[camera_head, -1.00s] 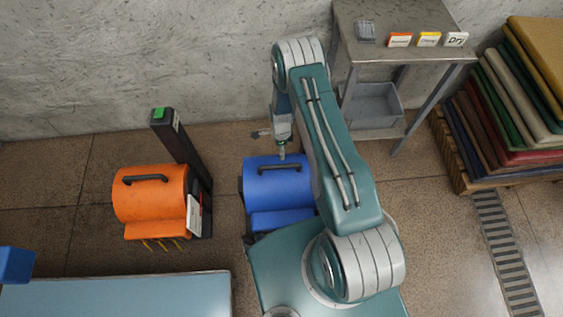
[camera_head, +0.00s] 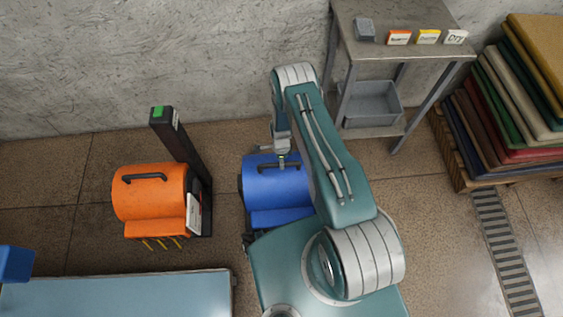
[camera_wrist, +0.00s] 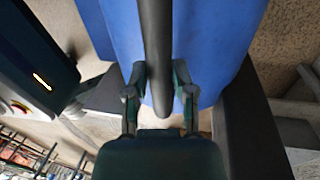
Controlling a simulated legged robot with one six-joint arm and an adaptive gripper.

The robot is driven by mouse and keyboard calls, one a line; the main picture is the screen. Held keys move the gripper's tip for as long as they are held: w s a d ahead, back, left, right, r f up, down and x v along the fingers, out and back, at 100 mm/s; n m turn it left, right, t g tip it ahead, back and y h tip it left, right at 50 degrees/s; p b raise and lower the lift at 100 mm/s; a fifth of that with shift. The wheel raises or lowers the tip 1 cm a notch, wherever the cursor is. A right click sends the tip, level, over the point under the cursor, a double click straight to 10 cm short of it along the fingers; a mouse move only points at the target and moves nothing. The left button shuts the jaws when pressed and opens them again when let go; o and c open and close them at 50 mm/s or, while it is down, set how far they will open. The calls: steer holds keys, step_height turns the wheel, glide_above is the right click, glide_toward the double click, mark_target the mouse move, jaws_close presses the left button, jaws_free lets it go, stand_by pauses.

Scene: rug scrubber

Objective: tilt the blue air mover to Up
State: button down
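The blue air mover (camera_head: 275,190) stands on the floor in the camera_head view, left of my arm and partly hidden by it. Its dark carry handle runs along its top. It fills the upper part of the wrist view (camera_wrist: 220,30). My gripper (camera_head: 282,163) is down at the handle. In the wrist view its two fingers (camera_wrist: 160,75) stand on either side of the dark handle bar (camera_wrist: 155,35), very close to it. I cannot tell whether they press on the bar or leave a small gap.
An orange air mover (camera_head: 150,195) stands to the left beside a dark post (camera_head: 181,145) with a green top. A metal side table (camera_head: 385,22) holds small labelled cards. Folded rugs (camera_head: 510,110) are stacked at the right. A floor drain grate (camera_head: 500,240) lies below them.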

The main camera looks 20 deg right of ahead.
steer(key=shift+w, duration=0.1)
steer(key=w, duration=0.3)
steer(key=w+d+f, duration=0.1)
steer(key=w, duration=0.2)
steer(key=w+f, duration=0.1)
steer(key=w, duration=0.2)
steer(key=shift+d+f, duration=0.2)
steer(key=shift+d, duration=0.2)
steer(key=w+f, duration=0.2)
steer(key=w, duration=0.1)
steer(key=shift+w+d+f, duration=0.15)
steer(key=shift+w+d, duration=0.05)
steer(key=shift+d, duration=0.15)
steer(key=shift+w+d, duration=0.1)
steer(key=shift+w, duration=0.15)
steer(key=shift+c, duration=2.4)
jaws_free()
steer(key=shift+w, duration=0.15)
